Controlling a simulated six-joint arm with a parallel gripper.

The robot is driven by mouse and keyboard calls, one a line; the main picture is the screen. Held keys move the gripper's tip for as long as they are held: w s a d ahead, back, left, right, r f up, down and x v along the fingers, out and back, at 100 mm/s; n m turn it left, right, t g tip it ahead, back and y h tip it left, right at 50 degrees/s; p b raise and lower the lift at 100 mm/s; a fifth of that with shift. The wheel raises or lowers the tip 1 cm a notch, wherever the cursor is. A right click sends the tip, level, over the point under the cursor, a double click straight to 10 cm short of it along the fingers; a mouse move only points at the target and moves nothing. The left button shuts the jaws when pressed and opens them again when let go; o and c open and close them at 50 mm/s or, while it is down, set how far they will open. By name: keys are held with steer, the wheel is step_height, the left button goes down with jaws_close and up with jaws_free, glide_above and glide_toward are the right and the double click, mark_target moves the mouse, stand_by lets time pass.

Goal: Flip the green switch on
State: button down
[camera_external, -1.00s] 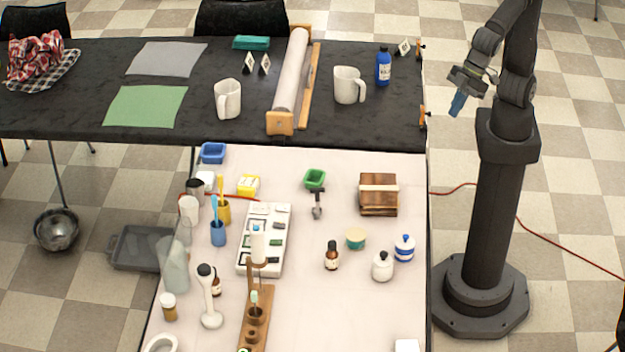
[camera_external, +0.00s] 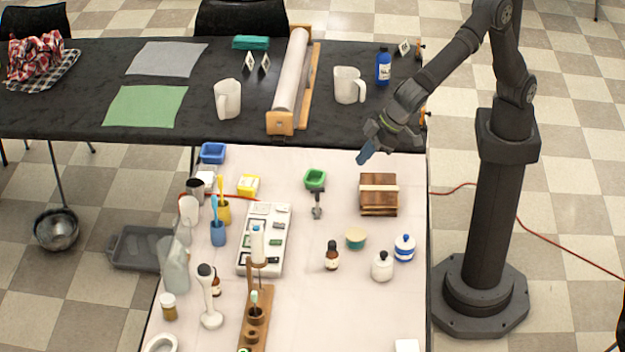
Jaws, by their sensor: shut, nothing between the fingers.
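A white switch panel (camera_external: 245,262) lies on the pale table, left of its middle. It carries several small dark and green parts. A small green part (camera_external: 277,241) on its right side looks like the green switch, but its position is too small to tell. My gripper (camera_external: 364,156) has blue fingertips and is shut and empty. It is in the air near the far edge of the pale table, to the upper right of the panel and well apart from it.
Wooden boxes (camera_external: 379,196) stand below my gripper in the picture. Blue and yellow cups with brushes, bottles and a wooden rack crowd the panel's left and front.

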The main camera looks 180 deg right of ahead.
steer(key=w+d+f+m+g+h, duration=0.1)
steer(key=w+d+f+m, duration=0.2)
steer(key=d+f, duration=1)
steer(key=shift+w+d+f, duration=0.25)
steer(key=shift+w+d, duration=0.05)
steer(key=shift+d, duration=0.6)
glide_above(281, 241)
steer(key=a, duration=0.1)
step_height(281, 241, down, 8)
step_height(281, 241, down, 3)
steer(key=shift+a+r, duration=0.1)
steer(key=shift+a+f, duration=0.1)
steer(key=shift+f, duration=0.45)
steer(key=shift+a+f, duration=0.15)
steer(key=shift+f, duration=0.25)
steer(key=shift+r, duration=0.2)
